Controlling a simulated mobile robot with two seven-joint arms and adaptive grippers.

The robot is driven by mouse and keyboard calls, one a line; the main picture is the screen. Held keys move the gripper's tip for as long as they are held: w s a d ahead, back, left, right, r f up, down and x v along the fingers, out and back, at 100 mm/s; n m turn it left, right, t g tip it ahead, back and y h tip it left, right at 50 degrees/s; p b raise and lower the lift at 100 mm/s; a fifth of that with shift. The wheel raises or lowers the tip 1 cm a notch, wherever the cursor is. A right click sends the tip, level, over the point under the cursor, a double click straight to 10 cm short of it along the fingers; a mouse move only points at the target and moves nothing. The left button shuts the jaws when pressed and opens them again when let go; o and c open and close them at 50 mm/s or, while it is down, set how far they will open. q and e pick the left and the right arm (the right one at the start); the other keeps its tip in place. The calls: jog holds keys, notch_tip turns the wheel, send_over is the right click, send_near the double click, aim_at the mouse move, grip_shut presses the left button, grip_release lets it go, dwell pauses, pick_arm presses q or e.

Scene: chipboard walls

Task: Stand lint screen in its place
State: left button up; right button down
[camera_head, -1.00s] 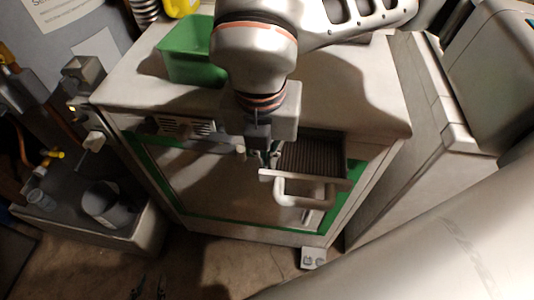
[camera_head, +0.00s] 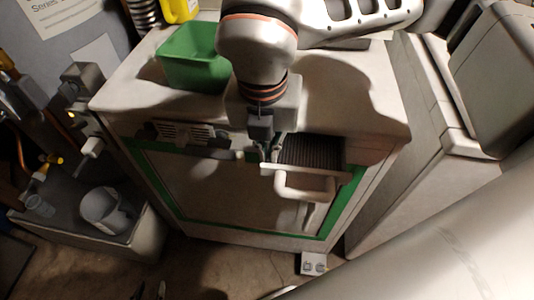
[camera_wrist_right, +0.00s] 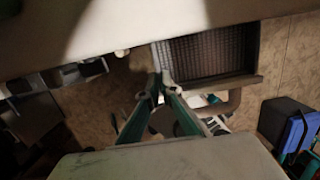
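The lint screen (camera_head: 308,151) is a dark ribbed panel in a pale frame with a pale loop handle (camera_head: 305,188). It sits partly out of the slot at the top front of the white dryer-like cabinet (camera_head: 225,190). In the right wrist view its ribbed panel (camera_wrist_right: 210,57) shows at upper centre. My right gripper (camera_head: 266,156) is at the screen's left end. Its fingertips (camera_wrist_right: 161,77) are close together and appear to straddle the frame's left wall. My left gripper (camera_head: 150,291) shows only as two separated fingertips at the bottom edge, away from the screen, apparently empty.
A green bin (camera_head: 190,58) stands on the cabinet top. A grey trough with a bucket (camera_head: 105,210) stands at left, beside pipes and valves. A neighbouring pale unit (camera_head: 425,130) is close on the right. A small socket box (camera_head: 313,264) is on the floor.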

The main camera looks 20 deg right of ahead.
jog(key=shift+w+d, duration=0.4)
jog(key=shift+w, duration=0.2)
jog(key=shift+w+d, duration=0.35)
jog(key=shift+w, duration=0.25)
jog(key=shift+w, duration=0.15)
dwell(0.5)
jog(key=shift+w+d, duration=0.45)
jog(key=shift+w, duration=0.15)
jog(key=shift+w+p, duration=0.1)
jog(key=shift+p, duration=0.25)
dwell(0.8)
jog(key=shift+w+d, duration=0.1)
dwell(0.5)
